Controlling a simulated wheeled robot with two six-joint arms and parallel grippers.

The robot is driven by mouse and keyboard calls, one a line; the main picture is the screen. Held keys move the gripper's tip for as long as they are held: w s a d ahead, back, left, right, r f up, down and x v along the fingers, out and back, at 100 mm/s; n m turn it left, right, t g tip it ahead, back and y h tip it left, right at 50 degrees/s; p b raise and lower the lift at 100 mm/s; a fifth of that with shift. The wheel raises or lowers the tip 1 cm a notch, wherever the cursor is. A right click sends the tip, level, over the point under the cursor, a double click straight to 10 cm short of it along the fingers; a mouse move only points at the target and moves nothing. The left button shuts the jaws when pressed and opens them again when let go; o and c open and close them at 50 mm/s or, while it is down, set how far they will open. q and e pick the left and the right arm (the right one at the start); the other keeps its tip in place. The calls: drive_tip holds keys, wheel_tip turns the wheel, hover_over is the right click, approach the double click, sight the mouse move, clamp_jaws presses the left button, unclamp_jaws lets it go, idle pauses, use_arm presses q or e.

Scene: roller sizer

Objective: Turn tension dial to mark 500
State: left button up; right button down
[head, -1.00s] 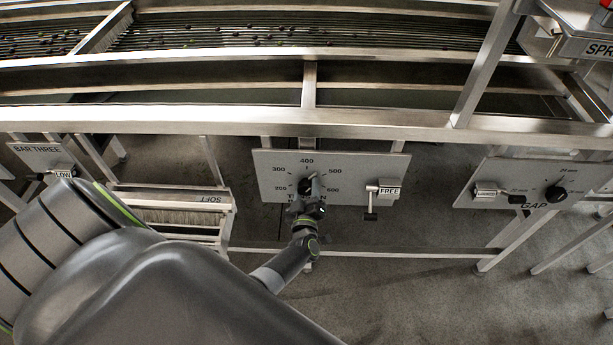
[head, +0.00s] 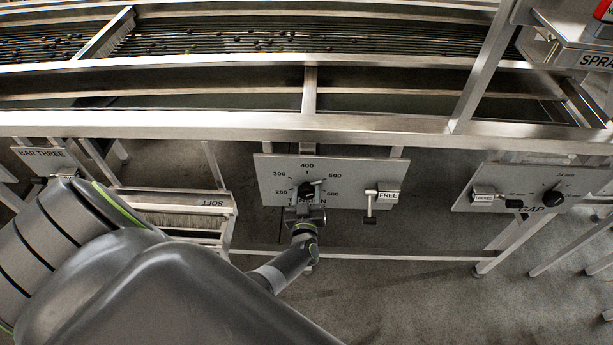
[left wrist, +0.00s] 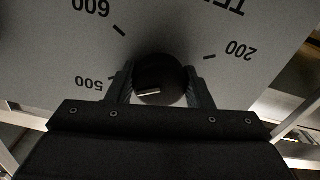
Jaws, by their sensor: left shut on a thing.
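The tension dial (head: 307,188) is a small black knob on a grey panel (head: 350,178) marked 200 to 600, with 400 at the top. My left gripper (head: 305,203) reaches it from below and covers the panel's lower lettering. In the left wrist view my left gripper (left wrist: 160,88) has one finger on each side of the black knob (left wrist: 158,72) and is shut on it. A short pale line on the knob lies toward the side of the 500 label; its exact reading is unclear. The 400 label is hidden there. My right gripper is not in view.
A lever (head: 370,203) beside a FREE label (head: 389,196) sits right of the dial on the same panel. A GAP panel (head: 525,188) with its own knob stands farther right. A brush tray (head: 180,205) marked SOFT is to the left. The frame rail (head: 230,127) runs above.

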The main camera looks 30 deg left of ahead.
use_arm(q)
drive_tip(key=o, duration=1)
drive_tip(key=shift+w, duration=0.1)
drive_tip(key=shift+s+d, duration=0.2)
drive_tip(key=shift+s, duration=0.2)
drive_tip(key=p+v, duration=0.3)
drive_tip(key=v, duration=1.3)
drive_tip(key=shift+s+d+p, duration=0.2)
drive_tip(key=shift+d+p, duration=0.1)
drive_tip(key=shift+f, duration=0.15)
